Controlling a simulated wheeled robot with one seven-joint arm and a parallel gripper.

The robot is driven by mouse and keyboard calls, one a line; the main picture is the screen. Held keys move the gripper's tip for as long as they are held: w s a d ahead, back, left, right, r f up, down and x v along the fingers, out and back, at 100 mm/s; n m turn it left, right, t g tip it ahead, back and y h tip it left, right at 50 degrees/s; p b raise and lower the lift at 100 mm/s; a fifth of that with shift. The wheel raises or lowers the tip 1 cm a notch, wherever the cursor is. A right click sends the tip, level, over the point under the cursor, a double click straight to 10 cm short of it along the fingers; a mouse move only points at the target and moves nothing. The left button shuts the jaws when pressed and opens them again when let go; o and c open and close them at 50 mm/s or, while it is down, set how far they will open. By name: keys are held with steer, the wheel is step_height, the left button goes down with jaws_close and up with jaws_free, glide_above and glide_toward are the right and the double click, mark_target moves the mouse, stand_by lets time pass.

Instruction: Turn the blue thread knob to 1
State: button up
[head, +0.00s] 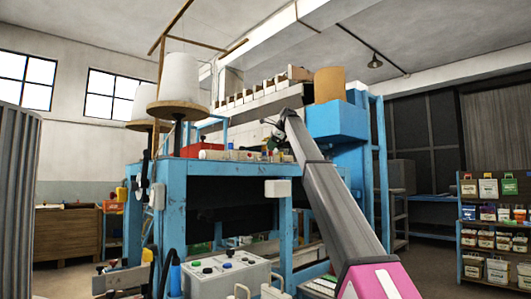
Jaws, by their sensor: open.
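My arm reaches up and away to the blue sewing machine frame (222,167). My gripper (271,133) is small and dark at the arm's far end, above the frame's top, among small coloured parts, and is open. A grey control box (228,278) in the lower middle carries several small round controls, including a blue one (227,265), a red one and black ones. I cannot tell whether the blue one is the blue thread knob, nor read any numbers. No contact between my gripper and any knob can be made out.
Large white thread cones (179,79) stand on round wooden plates at the frame's left. A tan spool (329,84) sits on the blue housing at right. A grey ribbed column (17,200) is at left.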

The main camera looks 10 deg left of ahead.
mark_target(264, 154)
steer(key=s+d+r+m+y, duration=0.1)
steer(key=s+d+m+y, duration=0.1)
steer(key=d+m+y, duration=0.45)
steer(key=x, duration=1.1)
steer(key=shift+w+d, duration=0.1)
steer(key=shift+w, duration=0.15)
steer(key=c, duration=0.9)
